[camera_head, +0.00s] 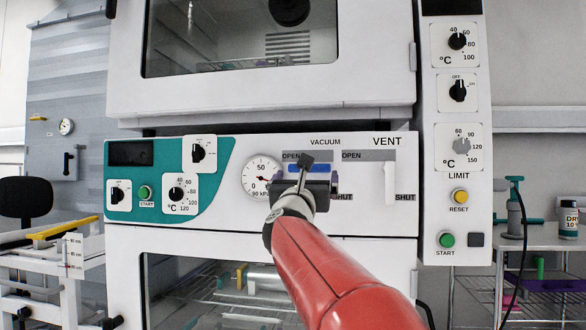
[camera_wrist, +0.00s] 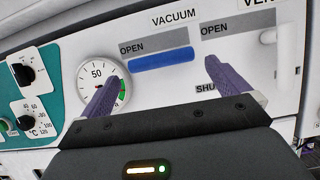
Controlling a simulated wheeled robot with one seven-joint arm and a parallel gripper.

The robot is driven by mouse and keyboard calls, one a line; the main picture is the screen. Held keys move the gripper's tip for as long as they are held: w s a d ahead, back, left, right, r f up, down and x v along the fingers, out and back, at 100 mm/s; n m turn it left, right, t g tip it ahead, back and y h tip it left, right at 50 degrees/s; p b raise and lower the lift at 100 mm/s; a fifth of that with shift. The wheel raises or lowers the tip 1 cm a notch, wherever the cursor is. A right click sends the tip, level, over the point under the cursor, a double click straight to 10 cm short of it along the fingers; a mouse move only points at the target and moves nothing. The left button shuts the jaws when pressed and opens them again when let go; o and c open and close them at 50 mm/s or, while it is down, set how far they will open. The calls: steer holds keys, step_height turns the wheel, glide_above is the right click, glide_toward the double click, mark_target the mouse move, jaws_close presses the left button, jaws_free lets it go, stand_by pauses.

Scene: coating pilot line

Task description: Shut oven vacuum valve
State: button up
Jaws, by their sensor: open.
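The vacuum valve's blue handle (camera_wrist: 161,59) lies roughly level with the panel, below the VACUUM heading and beside the OPEN label. In the head view the blue handle (camera_head: 294,169) is partly hidden by my gripper. My gripper (camera_head: 306,178) is in front of the valve on the oven panel. In the wrist view my gripper (camera_wrist: 163,70) is open, with one purple finger lower left of the handle and the other to its lower right. Nothing is between the fingers; I cannot tell the gap to the panel. The valve's SHUT label is mostly covered.
The round pressure gauge (camera_head: 262,176) is left of the valve, close to the left finger in the picture. The white vent handle (camera_head: 390,183) stands upright to the right. Knobs and a green START button (camera_head: 145,193) are further left. An oven window (camera_head: 242,38) is above.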

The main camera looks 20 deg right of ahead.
steer(key=p+x, duration=0.2)
steer(key=x, duration=0.4)
steer(key=shift+w+d, duration=0.2)
steer(key=c, duration=1.1)
